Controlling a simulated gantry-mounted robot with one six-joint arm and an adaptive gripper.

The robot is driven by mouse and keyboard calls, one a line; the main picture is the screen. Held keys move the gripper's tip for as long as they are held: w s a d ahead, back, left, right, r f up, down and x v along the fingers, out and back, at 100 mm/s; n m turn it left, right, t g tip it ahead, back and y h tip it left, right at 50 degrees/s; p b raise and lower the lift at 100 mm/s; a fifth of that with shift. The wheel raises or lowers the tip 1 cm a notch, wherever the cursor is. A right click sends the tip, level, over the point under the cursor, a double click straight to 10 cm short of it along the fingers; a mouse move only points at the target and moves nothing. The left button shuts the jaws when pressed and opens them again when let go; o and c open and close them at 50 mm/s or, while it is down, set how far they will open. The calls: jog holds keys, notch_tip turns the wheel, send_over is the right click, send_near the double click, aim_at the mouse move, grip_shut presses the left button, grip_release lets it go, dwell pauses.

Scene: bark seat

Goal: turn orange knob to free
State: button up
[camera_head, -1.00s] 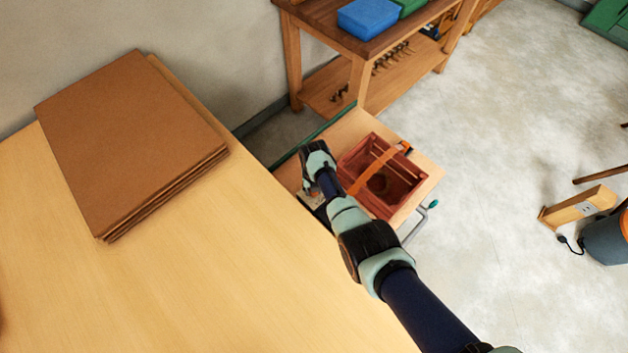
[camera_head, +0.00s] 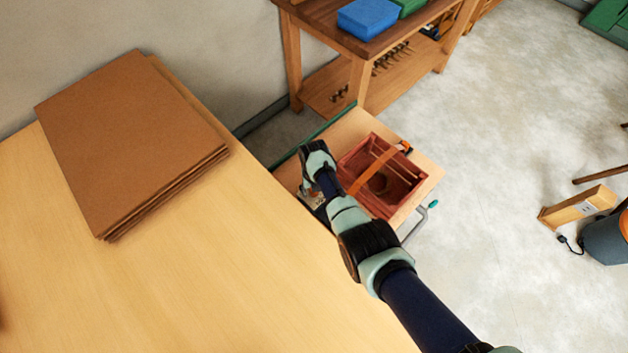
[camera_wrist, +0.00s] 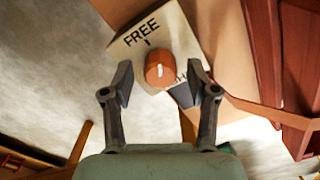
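The orange knob (camera_wrist: 160,69) shows in the wrist view on a pale panel (camera_wrist: 178,30). A short white line on its face stands nearly upright in the picture. The word FREE (camera_wrist: 141,33) and a small dark tick are printed above it. Another label at its lower right is partly hidden. My gripper (camera_wrist: 160,78) is open, with one finger on each side of the knob and a visible gap to each. I cannot tell how high the fingertips are above the panel. In the head view my arm hides the knob.
A red crate (camera_head: 411,182) with an orange strap (camera_head: 375,168) across it stands beside the panel on a small wooden bench (camera_head: 433,171). A large table (camera_head: 200,270) with brown sheets (camera_head: 130,140) lies left of my arm. A workbench (camera_head: 325,28) stands behind.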

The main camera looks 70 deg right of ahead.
notch_tip(320, 180, up, 12)
dwell(0.6)
